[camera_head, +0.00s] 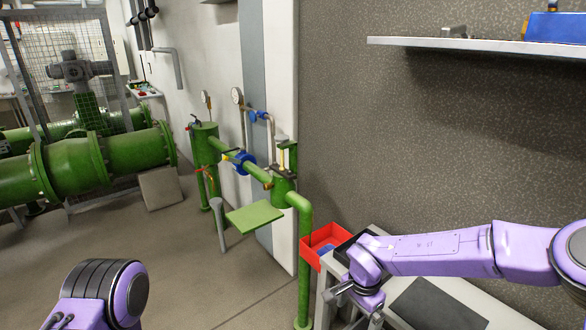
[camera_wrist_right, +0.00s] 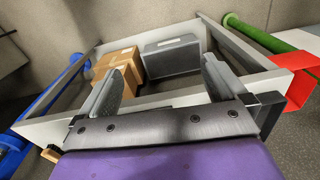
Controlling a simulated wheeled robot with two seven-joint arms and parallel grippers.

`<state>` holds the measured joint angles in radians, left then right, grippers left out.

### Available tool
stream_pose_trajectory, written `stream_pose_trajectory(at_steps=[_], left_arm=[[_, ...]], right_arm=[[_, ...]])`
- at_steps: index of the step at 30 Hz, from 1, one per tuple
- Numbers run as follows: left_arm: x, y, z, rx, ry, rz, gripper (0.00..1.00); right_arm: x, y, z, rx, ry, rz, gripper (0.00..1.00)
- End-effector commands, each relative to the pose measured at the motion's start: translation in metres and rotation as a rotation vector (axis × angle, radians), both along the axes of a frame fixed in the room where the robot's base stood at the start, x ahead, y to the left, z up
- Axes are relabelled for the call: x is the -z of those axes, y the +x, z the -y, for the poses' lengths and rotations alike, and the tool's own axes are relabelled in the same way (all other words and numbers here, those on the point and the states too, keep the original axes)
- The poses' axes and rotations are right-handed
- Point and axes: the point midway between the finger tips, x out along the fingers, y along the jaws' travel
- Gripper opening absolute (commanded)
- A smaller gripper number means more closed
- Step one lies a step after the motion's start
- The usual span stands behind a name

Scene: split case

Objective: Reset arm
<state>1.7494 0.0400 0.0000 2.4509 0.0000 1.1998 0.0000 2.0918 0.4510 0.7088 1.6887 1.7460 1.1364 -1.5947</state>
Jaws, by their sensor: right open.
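My right arm reaches in from the right in the head view, and its gripper (camera_head: 356,306) hangs over the near left part of a light grey table (camera_head: 484,312). In the right wrist view the right gripper (camera_wrist_right: 163,66) has its two grey fingers wide apart with nothing between them. Beyond the fingers, a grey case (camera_wrist_right: 172,56) and cardboard boxes (camera_wrist_right: 119,68) lie within a pale frame. My left arm shows only as a purple link at the bottom left of the head view; its gripper is out of view.
A red bin (camera_head: 322,240) sits at the table's far left corner, beside a green pipe (camera_head: 304,270). A dark flat panel (camera_head: 440,305) lies on the table under my right arm. A wall shelf (camera_head: 480,45) holds a blue box (camera_head: 556,28).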

Motion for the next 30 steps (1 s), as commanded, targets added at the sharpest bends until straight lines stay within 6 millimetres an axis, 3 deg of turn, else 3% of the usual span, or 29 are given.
stream_pose_trajectory(at_steps=[7,11,17,20,23,27,30], left_arm=[[0.000,0.001,0.000,0.000,0.000,0.002,0.93],[0.000,0.001,0.000,0.000,0.000,0.002,0.93],[0.012,0.001,0.000,0.000,0.000,0.001,0.93],[0.025,0.001,0.000,0.000,0.000,0.001,0.93],[0.044,0.001,0.000,0.000,0.000,0.002,0.93],[0.070,0.001,0.000,0.000,0.000,0.001,0.93],[0.085,0.001,0.000,0.000,0.000,0.001,0.93]], right_arm=[[0.004,0.004,0.012,0.166,-0.064,0.064,0.99],[0.016,0.000,0.028,0.237,-0.148,0.132,0.99],[0.071,-0.026,0.062,0.271,-0.321,0.287,0.99],[0.116,-0.056,0.081,0.219,-0.389,0.379,0.99],[0.170,-0.105,0.097,0.100,-0.401,0.447,0.99],[0.229,-0.190,0.113,-0.111,-0.340,0.417,0.99],[0.254,-0.245,0.126,-0.266,-0.312,0.334,0.99]])
